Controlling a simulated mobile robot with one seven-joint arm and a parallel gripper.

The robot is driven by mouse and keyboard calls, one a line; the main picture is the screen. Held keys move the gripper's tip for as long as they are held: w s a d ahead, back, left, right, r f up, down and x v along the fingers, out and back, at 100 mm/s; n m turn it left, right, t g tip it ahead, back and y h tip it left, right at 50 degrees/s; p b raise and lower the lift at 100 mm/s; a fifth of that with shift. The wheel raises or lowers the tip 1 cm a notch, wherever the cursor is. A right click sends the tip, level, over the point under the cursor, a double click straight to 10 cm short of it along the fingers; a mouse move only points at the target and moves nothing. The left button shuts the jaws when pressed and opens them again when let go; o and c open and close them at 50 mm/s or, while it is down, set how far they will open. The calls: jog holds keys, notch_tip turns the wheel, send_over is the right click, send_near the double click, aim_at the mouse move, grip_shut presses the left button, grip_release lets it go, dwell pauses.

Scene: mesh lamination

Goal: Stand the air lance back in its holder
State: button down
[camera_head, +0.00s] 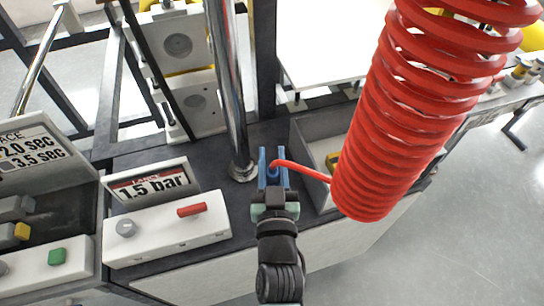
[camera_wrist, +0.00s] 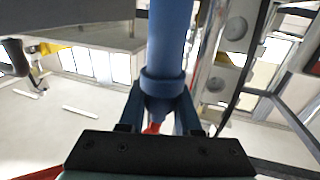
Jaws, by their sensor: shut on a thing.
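My gripper (camera_head: 272,172) is over the dark bench top near its front edge in the head view. Its blue fingers are shut on the air lance, a blue tube with a collar (camera_wrist: 165,85) that runs up between the fingers in the wrist view. In the head view only a small blue end of the lance (camera_head: 273,168) shows between the fingers, with the red hose joined to it. The rest of the lance is hidden below the gripper. I cannot make out the holder in either view.
A large red coiled hose (camera_head: 400,110) hangs at the right. A grey open bin (camera_head: 310,135) stands right of my gripper, with a yellow item inside. A chrome post (camera_head: 228,90) rises close on the left. A white control box with a 1.5 bar sign (camera_head: 165,236) stands further left.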

jog(key=shift+f+b, duration=0.3)
jog(key=shift+f, duration=0.05)
jog(key=c, duration=0.5)
grip_release()
jog(key=s, duration=0.4)
jog(key=s+b, duration=0.1)
jog(key=s, duration=0.8)
jog(key=shift+d+b, duration=0.35)
jog(key=w+a+r+t+p, duration=0.15)
jog(key=w+r, duration=0.35)
jog(key=r, duration=0.9)
jog(key=w+a+r+t+p, duration=0.1)
jog(key=w+r+t, duration=0.25)
jog(key=r, duration=0.95)
jog(key=s+r+t, duration=0.1)
jog(key=s+r, duration=0.1)
jog(key=r, duration=0.6)
jog(key=s+d+r+t+p, duration=0.1)
jog(key=s+r+t, duration=0.1)
jog(key=r, duration=0.7)
jog(key=s+d+r+t+h, duration=0.1)
jog(key=r, duration=0.7)
jog(key=shift+s+r+m, duration=0.2)
jog(key=shift+s+m, duration=0.1)
jog(key=shift+s, duration=0.1)
